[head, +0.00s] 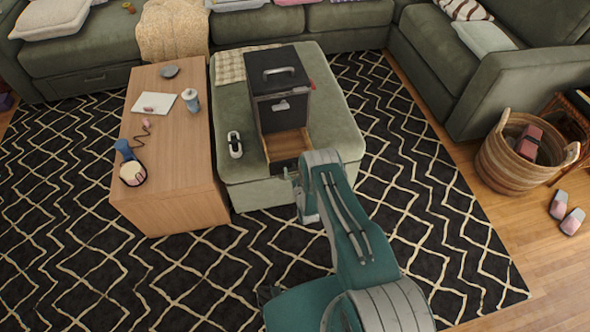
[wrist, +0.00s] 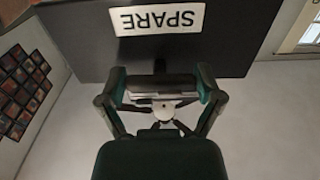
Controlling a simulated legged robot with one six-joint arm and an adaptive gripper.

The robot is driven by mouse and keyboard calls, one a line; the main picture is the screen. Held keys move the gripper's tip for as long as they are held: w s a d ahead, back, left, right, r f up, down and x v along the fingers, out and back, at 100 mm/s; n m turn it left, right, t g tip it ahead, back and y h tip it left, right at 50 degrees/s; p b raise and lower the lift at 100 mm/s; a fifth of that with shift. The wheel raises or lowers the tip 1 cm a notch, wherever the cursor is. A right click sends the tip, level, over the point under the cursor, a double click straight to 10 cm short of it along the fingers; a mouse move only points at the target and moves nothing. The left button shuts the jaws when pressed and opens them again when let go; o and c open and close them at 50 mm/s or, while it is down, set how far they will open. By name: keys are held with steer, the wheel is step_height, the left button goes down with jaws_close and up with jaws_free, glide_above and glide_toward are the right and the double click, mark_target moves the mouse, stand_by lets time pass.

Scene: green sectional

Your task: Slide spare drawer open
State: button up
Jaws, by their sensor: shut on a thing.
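A small black cabinet (head: 277,85) with a handle on top stands on the green ottoman. Its low drawer (head: 287,146) is pulled out toward me, and its pale wooden inside shows. The drawer's dark front, with a white label reading SPARE (wrist: 157,19) upside down, fills the top of the wrist view. My gripper (wrist: 162,97) is shut on the drawer's handle (wrist: 160,84), just below the label in that view. In the head view my arm's end partly hides the drawer front, and the fingertips are hard to make out.
The green ottoman (head: 338,130) also bears a white-and-dark object (head: 234,144) left of the cabinet and a checked cloth (head: 240,66). A wooden coffee table (head: 165,185) stands close on the left. A wicker basket (head: 500,165) is at right. Patterned rug is open around the ottoman's right side.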

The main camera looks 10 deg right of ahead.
steer(key=shift+w, duration=0.1)
steer(key=o, duration=1.1)
steer(key=shift+c, duration=0.2)
steer(key=s, duration=1.2)
steer(key=shift+d, duration=0.15)
